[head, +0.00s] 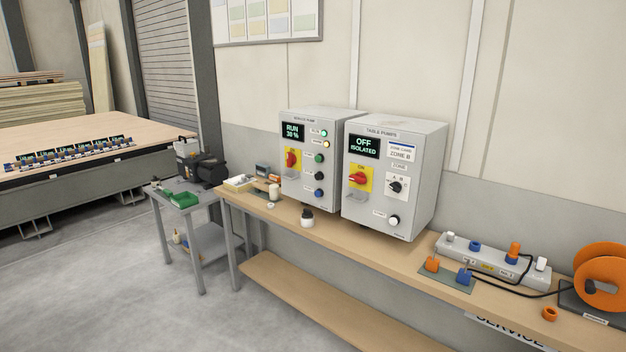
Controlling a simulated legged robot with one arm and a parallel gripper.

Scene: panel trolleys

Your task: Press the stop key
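Two grey control boxes stand side by side on a wooden bench. The left box (302,200) has a display (292,132) reading "RUN 30 %". A red switch (291,159) on yellow is below it. The right box (375,222), labelled "TABLE PUMPS", has a display (364,146) reading "OFF ISOLATED". My gripper is not in view.
A white jar (307,220) stands on the bench (330,246) before the left box. A power strip (492,260) and an orange cable reel (602,270) are at right. A grey trolley (165,213) with a dark pump (205,170) is at left. The floor at front left is clear.

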